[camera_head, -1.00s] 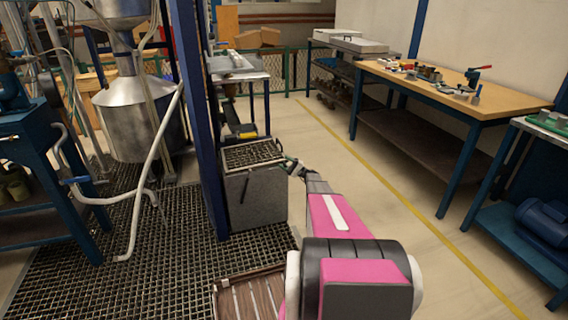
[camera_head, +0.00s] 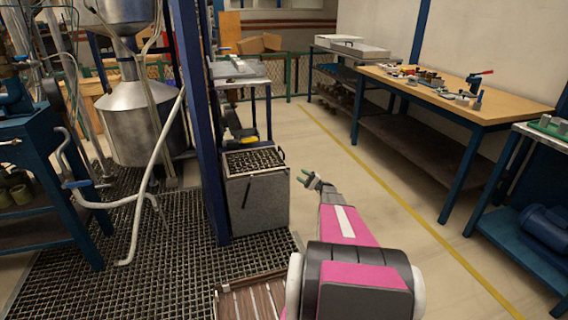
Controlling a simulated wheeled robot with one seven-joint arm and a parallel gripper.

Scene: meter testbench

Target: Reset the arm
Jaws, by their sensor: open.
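My gripper (camera_head: 306,179) is at the far end of my pink and black arm (camera_head: 347,228), near the middle of the head view. Its small green-tipped fingers are apart, and I see nothing between them. It is in front of the clear floor, just right of a grey box (camera_head: 258,205) with a grated top, with a gap between them. The arm reaches forward from the bottom of the view.
A blue post (camera_head: 197,120) and a metal hopper (camera_head: 140,125) stand to the left over a floor grating (camera_head: 165,250). A wooden slatted pallet (camera_head: 250,298) lies low. A workbench (camera_head: 440,88) with tools stands right. The floor between is clear.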

